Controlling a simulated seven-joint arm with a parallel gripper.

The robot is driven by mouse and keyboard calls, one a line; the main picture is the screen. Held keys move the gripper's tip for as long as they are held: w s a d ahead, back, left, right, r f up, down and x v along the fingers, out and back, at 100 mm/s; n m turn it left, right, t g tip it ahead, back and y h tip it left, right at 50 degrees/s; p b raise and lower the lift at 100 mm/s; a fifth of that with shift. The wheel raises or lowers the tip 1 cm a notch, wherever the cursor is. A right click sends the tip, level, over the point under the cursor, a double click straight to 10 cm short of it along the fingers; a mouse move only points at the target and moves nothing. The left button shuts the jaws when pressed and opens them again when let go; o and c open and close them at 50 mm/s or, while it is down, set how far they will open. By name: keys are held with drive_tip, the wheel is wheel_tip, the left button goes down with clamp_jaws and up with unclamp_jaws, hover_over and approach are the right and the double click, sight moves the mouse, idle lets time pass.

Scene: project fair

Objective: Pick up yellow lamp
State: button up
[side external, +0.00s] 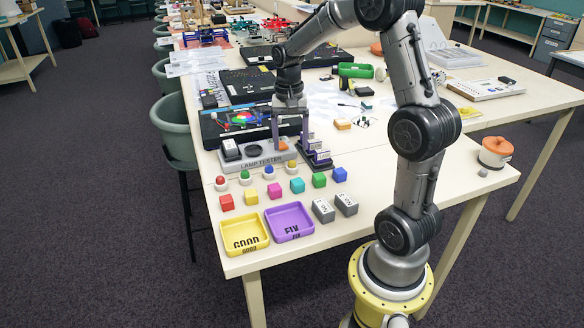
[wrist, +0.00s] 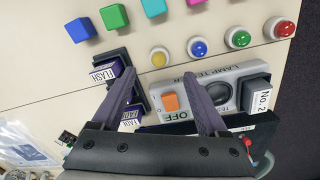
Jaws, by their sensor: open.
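The yellow lamp (side external: 291,166) is a small dome on a pale round base, at the right end of a row of lamps on the table. In the wrist view the yellow lamp (wrist: 159,57) shows just past the fingertips, roughly centred between them. My gripper (side external: 290,147) is open and empty, pointing down over the right end of the lamp tester. In the wrist view, my gripper (wrist: 160,80) has its fingers spread wide, with the tester's orange switch between them. Nothing touches the lamp.
The grey lamp tester (side external: 262,162) lies behind the lamp row, and a stand of dark labelled blocks (side external: 316,155) is close to its right. Blue (wrist: 197,47), green and red lamps share the row. Coloured cubes, a yellow tray (side external: 262,244) and a purple tray (side external: 306,236) lie in front.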

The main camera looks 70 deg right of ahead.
sight(292, 161)
drive_tip(key=shift+s+a+f, duration=0.1)
drive_tip(key=shift+f, duration=1.6)
drive_tip(key=shift+s+f, duration=0.1)
drive_tip(key=shift+f, duration=1.55)
drive_tip(key=shift+c, duration=0.4)
clamp_jaws()
